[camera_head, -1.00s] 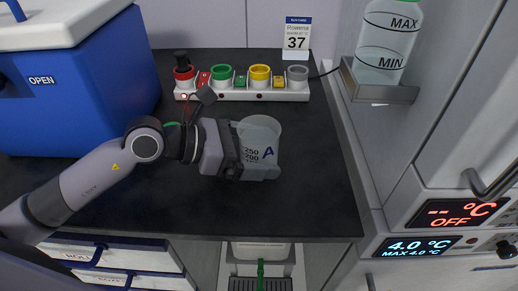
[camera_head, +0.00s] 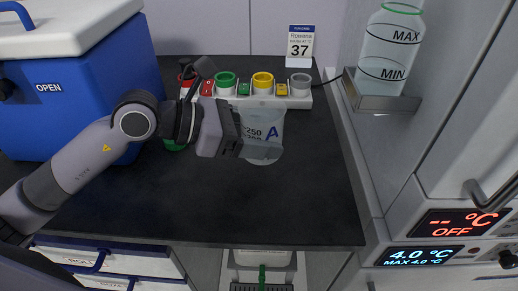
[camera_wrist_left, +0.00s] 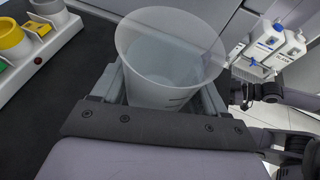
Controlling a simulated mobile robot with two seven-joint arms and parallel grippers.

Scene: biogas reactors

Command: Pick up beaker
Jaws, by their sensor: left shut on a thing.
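The beaker (camera_head: 262,124) is a clear, tapered cup marked with an "A" and volume numbers such as 250. It shows over the dark counter, in front of the row of coloured rings. My left gripper (camera_head: 262,150) comes from the left and is shut on the beaker's lower part, with its fingers around the wall. In the left wrist view the beaker (camera_wrist_left: 165,58) stands between the two fingers (camera_wrist_left: 160,92), its open rim towards the camera. It looks raised off the counter, though its base is partly hidden by the fingers. My right gripper does not show.
A white rack (camera_head: 300,99) with coloured rings stands behind the beaker, below a "37" sign (camera_head: 300,45). A blue cooler box (camera_head: 60,110) is at left. A bottle (camera_head: 388,50) sits on a wall bracket at right. The counter's front right (camera_head: 290,210) is clear.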

